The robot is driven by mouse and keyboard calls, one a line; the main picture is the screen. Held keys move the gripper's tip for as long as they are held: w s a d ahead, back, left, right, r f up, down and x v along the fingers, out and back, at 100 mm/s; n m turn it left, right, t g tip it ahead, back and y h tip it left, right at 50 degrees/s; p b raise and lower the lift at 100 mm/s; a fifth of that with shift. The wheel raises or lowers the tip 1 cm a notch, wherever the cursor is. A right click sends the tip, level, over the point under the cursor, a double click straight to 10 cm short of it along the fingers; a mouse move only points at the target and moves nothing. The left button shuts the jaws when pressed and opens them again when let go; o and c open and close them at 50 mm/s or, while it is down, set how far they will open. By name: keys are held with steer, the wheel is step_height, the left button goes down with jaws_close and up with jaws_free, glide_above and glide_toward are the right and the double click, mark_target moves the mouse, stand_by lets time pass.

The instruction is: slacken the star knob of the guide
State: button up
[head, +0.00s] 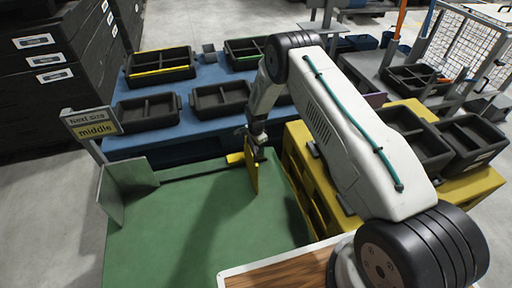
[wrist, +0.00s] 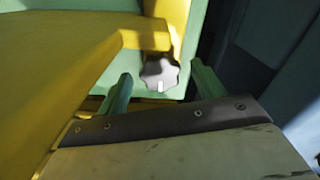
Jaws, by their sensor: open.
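The star knob (wrist: 160,70) is grey with a lobed rim and a small white mark at its lower edge. It sits by the yellow guide (wrist: 150,38), which also shows in the head view (head: 252,172) standing on the green table. My gripper (wrist: 162,84) is open. Its two green fingers appear left and right of the knob, with a gap on each side. I cannot tell whether the fingertips reach as far as the knob. In the head view my gripper (head: 258,147) is at the guide's upper end, and the knob is not visible there.
The green table (head: 190,220) is mostly bare, with a grey upright plate (head: 112,195) at its left. A sign (head: 92,124) reads "Next size middle". Black bins (head: 148,112) stand on a blue surface behind, and more (head: 415,140) on a yellow stand at right.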

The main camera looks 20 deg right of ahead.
steer(key=c, duration=1)
steer(key=shift+n, duration=0.8)
steer(key=o, duration=1)
steer(key=shift+r, duration=0.1)
step_height(320, 180, up, 8)
steer(key=shift+f, duration=0.15)
